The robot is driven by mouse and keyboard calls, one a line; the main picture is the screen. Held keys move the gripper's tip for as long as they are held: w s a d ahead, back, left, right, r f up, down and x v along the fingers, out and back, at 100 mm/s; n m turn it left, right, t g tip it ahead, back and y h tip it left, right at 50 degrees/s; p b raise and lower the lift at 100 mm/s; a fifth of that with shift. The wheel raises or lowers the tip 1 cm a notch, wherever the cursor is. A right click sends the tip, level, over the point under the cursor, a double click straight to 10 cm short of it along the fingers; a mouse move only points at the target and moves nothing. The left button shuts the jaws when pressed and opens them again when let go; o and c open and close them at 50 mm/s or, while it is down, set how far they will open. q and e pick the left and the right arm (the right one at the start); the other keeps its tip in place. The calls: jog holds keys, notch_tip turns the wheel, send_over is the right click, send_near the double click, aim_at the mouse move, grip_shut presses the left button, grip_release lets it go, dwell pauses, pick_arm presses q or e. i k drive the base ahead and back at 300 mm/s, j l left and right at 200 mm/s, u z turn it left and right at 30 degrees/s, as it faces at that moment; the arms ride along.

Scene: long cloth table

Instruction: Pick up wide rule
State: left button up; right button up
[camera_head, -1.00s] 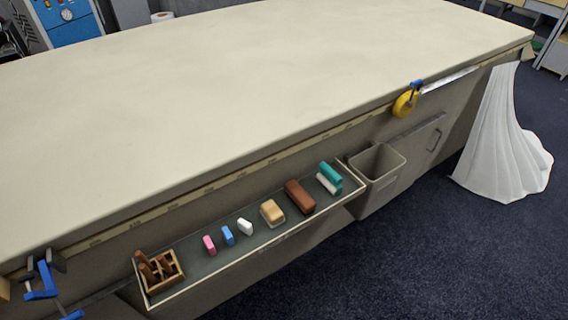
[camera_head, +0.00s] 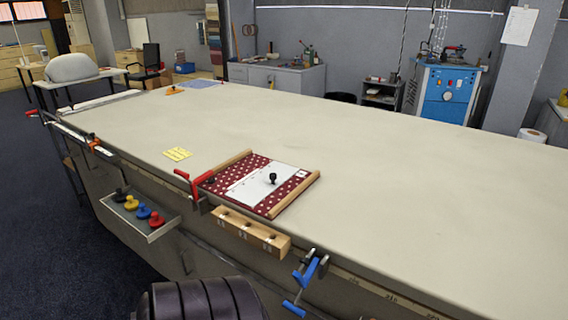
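A flat white piece with a black knob (camera_head: 262,187) lies on a red cloth with white dots (camera_head: 245,172) near the table's front edge. It may be the wide rule, but I cannot tell for sure. The cloth has a wooden bar (camera_head: 295,194) along its right side and another (camera_head: 228,166) along its left side. Neither gripper shows in the view.
The table (camera_head: 420,190) is mostly bare on the right. A red clamp (camera_head: 201,184), a wooden block (camera_head: 250,232) and a blue clamp (camera_head: 305,280) sit along the front edge. A side tray (camera_head: 163,230) holds several coloured knobs. A yellow card (camera_head: 177,153) lies on top.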

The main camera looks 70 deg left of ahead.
aim_at(251, 191)
jog(key=u, duration=2.3)
